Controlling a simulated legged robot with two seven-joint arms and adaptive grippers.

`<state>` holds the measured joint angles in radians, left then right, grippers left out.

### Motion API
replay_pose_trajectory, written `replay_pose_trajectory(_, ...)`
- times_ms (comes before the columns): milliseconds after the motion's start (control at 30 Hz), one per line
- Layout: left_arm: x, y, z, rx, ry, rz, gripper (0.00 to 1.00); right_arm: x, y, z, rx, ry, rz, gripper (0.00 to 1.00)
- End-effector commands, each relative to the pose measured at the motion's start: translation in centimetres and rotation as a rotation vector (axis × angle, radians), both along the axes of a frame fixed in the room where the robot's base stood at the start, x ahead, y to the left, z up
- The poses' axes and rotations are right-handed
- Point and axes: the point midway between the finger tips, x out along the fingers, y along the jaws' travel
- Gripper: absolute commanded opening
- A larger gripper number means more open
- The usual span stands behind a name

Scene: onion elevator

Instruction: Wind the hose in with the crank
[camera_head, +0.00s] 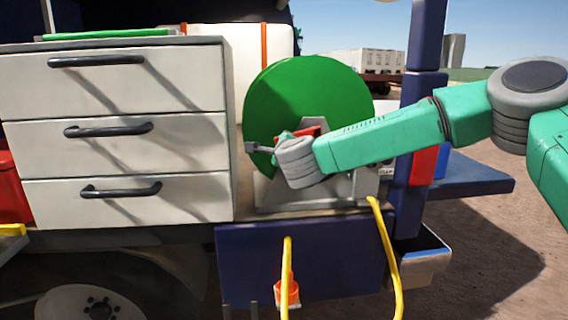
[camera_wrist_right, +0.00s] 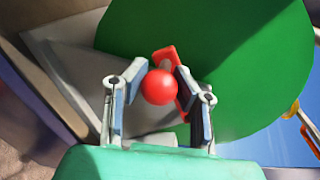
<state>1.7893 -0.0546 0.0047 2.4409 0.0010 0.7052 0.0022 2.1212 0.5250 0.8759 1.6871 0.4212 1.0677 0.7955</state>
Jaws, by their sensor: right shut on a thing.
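The green hose reel (camera_head: 300,90) stands on a grey stand (camera_head: 345,190) on the truck bed, right of the drawers. A red crank with a round red knob (camera_wrist_right: 158,87) is at the front of the reel; in the head view the red crank (camera_head: 308,134) is partly hidden by my arm. My right gripper (camera_wrist_right: 158,90) has its fingers on both sides of the knob and is shut on it. In the head view my right gripper (camera_head: 262,148) is at the reel's lower front. The yellow hose (camera_head: 385,245) hangs from the stand. My left gripper is not in view.
A white drawer cabinet (camera_head: 115,130) with dark handles stands close on the left. A blue post (camera_head: 415,130) rises on the right, with a blue shelf (camera_head: 475,178) beyond it. An orange fitting (camera_head: 288,294) is on the hose below the bed.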

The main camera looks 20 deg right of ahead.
Motion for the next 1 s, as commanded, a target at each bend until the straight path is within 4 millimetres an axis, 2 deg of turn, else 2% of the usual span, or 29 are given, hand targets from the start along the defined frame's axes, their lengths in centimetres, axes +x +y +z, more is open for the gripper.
replay_pose_trajectory(400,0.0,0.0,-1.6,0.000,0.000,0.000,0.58,0.0,0.0,2.3,0.225,-0.055,-0.005,0.00)
replay_pose_trajectory(1000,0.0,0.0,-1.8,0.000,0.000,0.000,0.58,0.0,-0.2,3.0,0.268,-0.068,-0.009,0.00)
